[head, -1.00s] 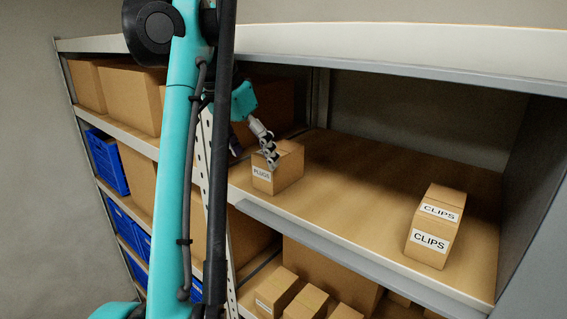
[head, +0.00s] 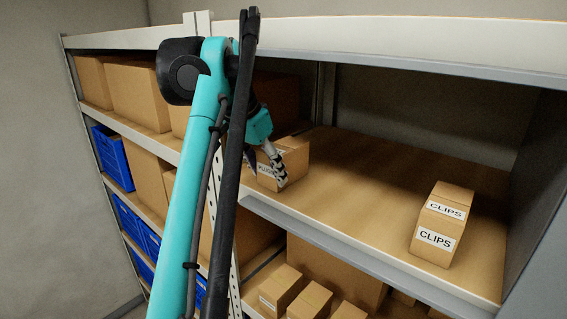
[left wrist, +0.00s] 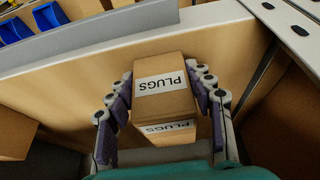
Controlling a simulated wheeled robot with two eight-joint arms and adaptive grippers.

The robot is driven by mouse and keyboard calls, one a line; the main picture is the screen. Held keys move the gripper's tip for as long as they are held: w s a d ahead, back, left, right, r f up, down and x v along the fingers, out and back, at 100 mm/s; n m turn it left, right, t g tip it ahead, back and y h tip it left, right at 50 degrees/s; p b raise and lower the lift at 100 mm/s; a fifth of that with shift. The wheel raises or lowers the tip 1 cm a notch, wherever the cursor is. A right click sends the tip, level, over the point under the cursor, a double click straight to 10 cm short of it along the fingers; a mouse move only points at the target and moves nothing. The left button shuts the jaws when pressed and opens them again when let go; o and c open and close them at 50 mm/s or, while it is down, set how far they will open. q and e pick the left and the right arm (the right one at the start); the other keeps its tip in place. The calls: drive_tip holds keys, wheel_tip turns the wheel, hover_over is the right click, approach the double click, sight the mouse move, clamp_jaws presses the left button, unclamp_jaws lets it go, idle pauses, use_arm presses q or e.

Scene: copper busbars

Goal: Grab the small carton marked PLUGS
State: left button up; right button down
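The small PLUGS carton (head: 294,157) stands on the wide upper shelf near its front left end, partly hidden by my left gripper. In the left wrist view the carton (left wrist: 165,105) sits between the two fingers, with its PLUGS labels on two faces showing. My left gripper (left wrist: 166,95) is open around the carton, one finger on each side, with narrow gaps beside it. In the head view the left gripper (head: 277,165) has a finger in front of the carton's label. My right gripper is not in view.
A CLIPS carton (head: 440,225) stands farther right on the same shelf, with bare shelf (head: 370,190) between. A slotted rack post (head: 212,225) is just left. The shelf above (head: 400,45) overhangs. Smaller cartons (head: 280,290) sit below.

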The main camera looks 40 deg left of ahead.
use_arm(q)
drive_tip(key=shift+c, duration=1)
